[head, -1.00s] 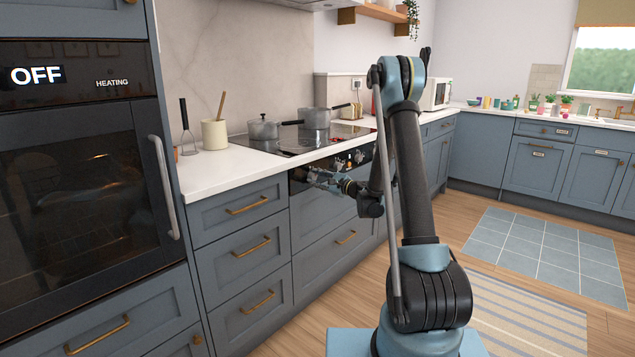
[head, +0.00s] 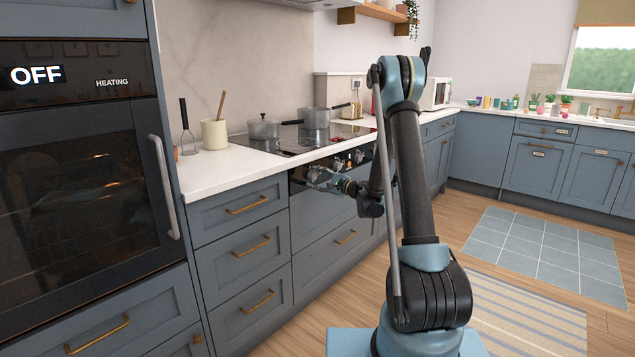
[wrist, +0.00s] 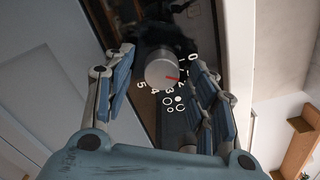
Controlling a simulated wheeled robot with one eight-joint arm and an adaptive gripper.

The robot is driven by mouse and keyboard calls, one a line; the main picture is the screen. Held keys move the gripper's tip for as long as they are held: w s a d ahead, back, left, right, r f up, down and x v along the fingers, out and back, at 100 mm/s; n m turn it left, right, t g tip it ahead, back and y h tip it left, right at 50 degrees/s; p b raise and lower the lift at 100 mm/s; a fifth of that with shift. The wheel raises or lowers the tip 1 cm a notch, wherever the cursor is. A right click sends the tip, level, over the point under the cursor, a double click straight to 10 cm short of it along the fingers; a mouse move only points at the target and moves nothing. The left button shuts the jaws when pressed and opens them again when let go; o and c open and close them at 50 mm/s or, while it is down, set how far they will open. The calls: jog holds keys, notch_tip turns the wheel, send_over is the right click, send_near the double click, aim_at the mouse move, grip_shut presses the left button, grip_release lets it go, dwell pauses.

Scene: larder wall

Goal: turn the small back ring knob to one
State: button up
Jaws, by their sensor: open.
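In the wrist view a round grey knob (wrist: 160,71) with a red mark sits between the two fingers of my gripper (wrist: 164,88). The fingers are open, one on each side of the knob; I cannot tell whether either touches it. The red mark points to the right, close to the 2. The digits 0 to 5 curve around the knob, partly beside the right finger. Below them is a group of small circles (wrist: 174,103), one filled in. In the head view my gripper (head: 318,178) is at the dark control panel below the hob and hides part of it.
More knobs (head: 348,161) stand on the panel to the right of my gripper. Two grey pans (head: 264,129) (head: 316,119) are on the black hob (head: 298,142) above. The white worktop (head: 215,170) overhangs the drawers.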

jog(key=shift+d, duration=0.1)
jog(key=v, duration=1.1)
jog(key=shift+s+d, duration=0.3)
jog(key=s+d+r+n+g+h, duration=0.1)
jog(key=s+r+n+g+h, duration=0.2)
jog(key=s, duration=0.7)
jog(key=s+n+g+h, duration=0.3)
jog(key=s+n, duration=0.2)
jog(key=s, duration=0.5)
jog(key=s+d+f+n+g+h, duration=0.1)
jog(key=s+d+f+n+h, duration=0.1)
jog(key=s+d, duration=0.3)
jog(key=s+d+f+n+g+h, duration=0.1)
jog(key=s+d, duration=0.4)
jog(key=s, duration=0.7)
jog(key=s+d+f+n+h, duration=0.2)
jog(key=s+d+h, duration=0.3)
jog(key=s, duration=0.3)
jog(key=shift+s+f+n+g, duration=0.25)
jog(key=shift+f+n+g, duration=0.15)
jog(key=shift+f, duration=0.35)
